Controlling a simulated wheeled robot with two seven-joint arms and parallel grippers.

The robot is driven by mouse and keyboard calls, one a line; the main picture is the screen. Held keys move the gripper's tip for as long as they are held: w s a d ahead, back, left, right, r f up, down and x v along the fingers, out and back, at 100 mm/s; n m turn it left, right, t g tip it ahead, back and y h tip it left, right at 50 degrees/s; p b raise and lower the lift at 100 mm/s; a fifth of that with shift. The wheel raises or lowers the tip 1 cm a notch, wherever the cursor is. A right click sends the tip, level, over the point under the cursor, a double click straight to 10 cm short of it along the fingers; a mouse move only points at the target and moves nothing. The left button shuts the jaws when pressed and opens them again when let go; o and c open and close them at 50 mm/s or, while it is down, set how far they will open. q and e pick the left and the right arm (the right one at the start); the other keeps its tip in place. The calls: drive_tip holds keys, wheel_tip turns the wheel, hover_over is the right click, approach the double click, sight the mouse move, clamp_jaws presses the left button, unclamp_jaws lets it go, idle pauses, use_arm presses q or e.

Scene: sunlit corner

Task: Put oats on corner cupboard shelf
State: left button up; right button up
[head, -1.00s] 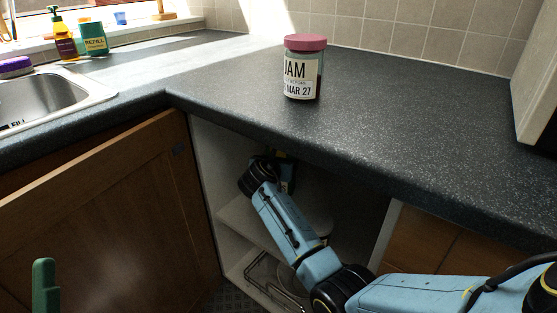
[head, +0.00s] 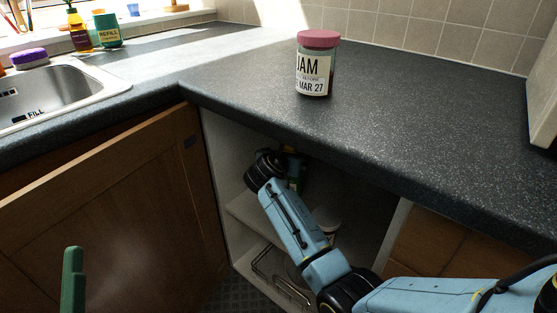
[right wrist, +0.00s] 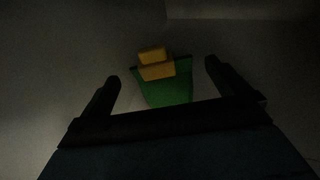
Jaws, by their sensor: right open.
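My right arm reaches into the open corner cupboard (head: 222,160) below the worktop. Its gripper (right wrist: 162,71) is open, with its two fingers apart in the dim right wrist view. A green item with a yellow block-like top (right wrist: 167,88) shows between and beyond the fingers. I cannot read a label on it or tell whether it is the oats. In the head view, my wrist hides most of the green item (head: 297,178). The cupboard shelf (head: 240,212) is partly visible to the left of my arm. My left gripper is not in view.
A jam jar (head: 317,65) stands on the dark worktop (head: 420,110). A wire rack (head: 268,268) sits lower. The wooden door (head: 120,210) and a green upright bar (head: 73,280) are at left.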

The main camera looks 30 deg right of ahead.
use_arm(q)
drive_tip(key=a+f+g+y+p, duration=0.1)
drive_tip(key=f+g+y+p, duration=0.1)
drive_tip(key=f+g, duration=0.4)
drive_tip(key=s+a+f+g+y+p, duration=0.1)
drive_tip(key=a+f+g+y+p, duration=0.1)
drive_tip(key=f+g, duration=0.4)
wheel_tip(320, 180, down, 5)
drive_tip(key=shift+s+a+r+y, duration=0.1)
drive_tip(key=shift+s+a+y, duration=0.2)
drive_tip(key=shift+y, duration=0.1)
use_arm(e)
drive_tip(key=s+a+m+y, duration=0.4)
drive_tip(key=s+m, duration=0.4)
drive_tip(key=s, duration=0.2)
drive_tip(key=s+a+r+m+y, duration=0.1)
drive_tip(key=s+a+m+y, duration=0.3)
drive_tip(key=s+a+m, duration=0.3)
drive_tip(key=s+a+m+t+y, duration=0.1)
drive_tip(key=s+a+m+y, duration=0.2)
drive_tip(key=s+m, duration=0.6)
drive_tip(key=s+a, duration=0.2)
drive_tip(key=s, duration=0.2)
drive_tip(key=shift+a+r+m+y, duration=0.25)
drive_tip(key=shift+r+m+y, duration=0.05)
drive_tip(key=shift+r+y, duration=0.1)
